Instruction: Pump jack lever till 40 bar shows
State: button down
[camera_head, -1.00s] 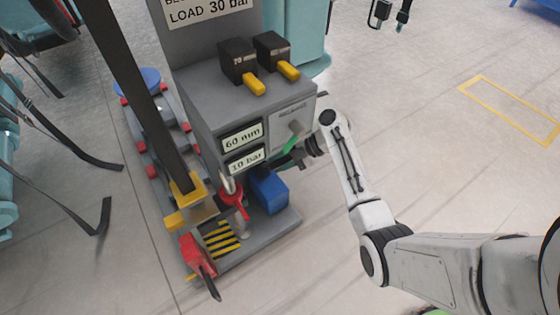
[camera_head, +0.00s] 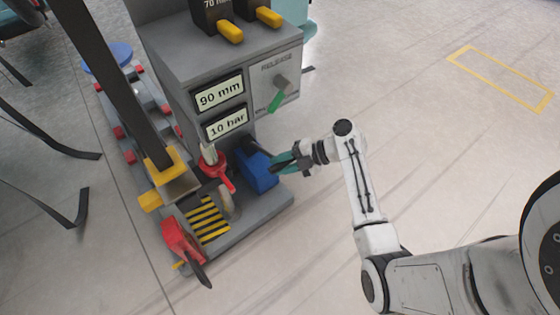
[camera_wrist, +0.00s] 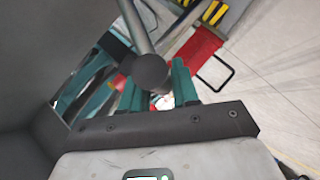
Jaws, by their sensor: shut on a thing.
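The jack lever shows in the wrist view as a grey bar with a dark round knob (camera_wrist: 150,72) between my gripper's teal fingers (camera_wrist: 158,92). In the head view my gripper (camera_head: 284,164) is shut at the lever's end, low beside the blue pump block (camera_head: 260,172); most of the lever is hidden there. The lower display (camera_head: 226,124) reads 10 bar. The upper display (camera_head: 219,94) reads 90 mm. Both are on the front of the grey cabinet (camera_head: 190,62).
A green-handled release lever (camera_head: 277,100) is on the cabinet's side panel, above my gripper. Two yellow-handled switches (camera_head: 230,32) are on top. A red hook (camera_head: 214,165) and red clamp (camera_head: 183,240) stand by the striped plate (camera_head: 208,220). The floor at right is clear.

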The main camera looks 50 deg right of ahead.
jog(key=shift+s+f, duration=0.1)
jog(key=c, duration=0.9)
grip_release()
jog(key=shift+c, duration=0.2)
jog(key=p+v, duration=0.3)
jog(key=v, duration=0.7)
jog(key=shift+s+d+r, duration=0.15)
jog(key=shift+s+r, duration=0.1)
dwell(0.6)
